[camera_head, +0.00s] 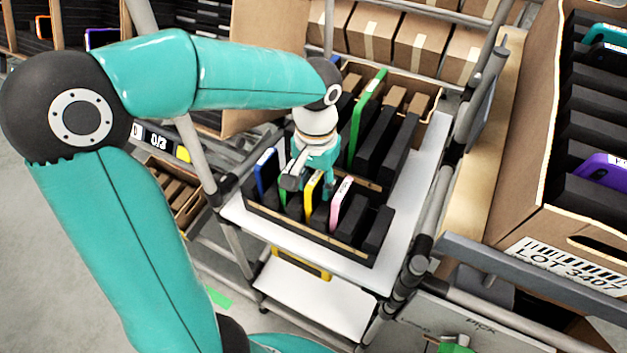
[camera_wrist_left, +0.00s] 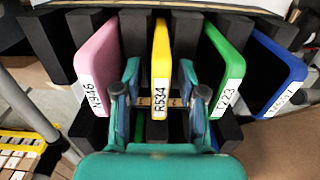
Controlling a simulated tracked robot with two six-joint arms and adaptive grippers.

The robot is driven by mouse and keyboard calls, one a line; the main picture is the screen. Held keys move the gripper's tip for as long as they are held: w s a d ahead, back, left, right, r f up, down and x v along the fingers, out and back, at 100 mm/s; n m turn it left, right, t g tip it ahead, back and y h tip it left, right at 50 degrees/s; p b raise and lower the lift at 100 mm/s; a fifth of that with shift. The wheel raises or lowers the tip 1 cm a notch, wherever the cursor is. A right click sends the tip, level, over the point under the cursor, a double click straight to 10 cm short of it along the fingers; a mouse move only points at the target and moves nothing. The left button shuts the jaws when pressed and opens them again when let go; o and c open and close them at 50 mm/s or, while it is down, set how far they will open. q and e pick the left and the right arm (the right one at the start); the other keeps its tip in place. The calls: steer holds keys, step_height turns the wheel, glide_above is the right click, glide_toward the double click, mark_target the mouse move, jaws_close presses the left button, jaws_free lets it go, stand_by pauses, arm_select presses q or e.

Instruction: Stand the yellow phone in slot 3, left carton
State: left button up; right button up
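The yellow phone (camera_head: 312,188) stands upright in a front row of black dividers on the white shelf. In the left wrist view the yellow phone (camera_wrist_left: 161,55) bears the label RS34. My left gripper (camera_head: 312,178) is over it, pointing down. In the left wrist view the left gripper (camera_wrist_left: 163,92) is open, one finger on each side of the yellow phone's near end, with visible gaps. The left carton (camera_head: 262,60) seems to be the brown one at the upper left, with dark slots; my arm hides part of it. My right gripper is not in view.
Beside the yellow phone stand a pink phone (camera_head: 341,202), a green phone (camera_wrist_left: 226,65) and a blue phone (camera_head: 266,170). A taller green item (camera_head: 366,108) stands in the back row. A carton marked LOT 3407 (camera_head: 535,225) is at right. Metal rack posts border the shelf.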

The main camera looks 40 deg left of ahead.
arm_select(q)
steer(key=shift+r, duration=0.1)
step_height(320, 180, up, 17)
steer(key=shift+w+p, duration=0.15)
steer(key=shift+p, duration=0.3)
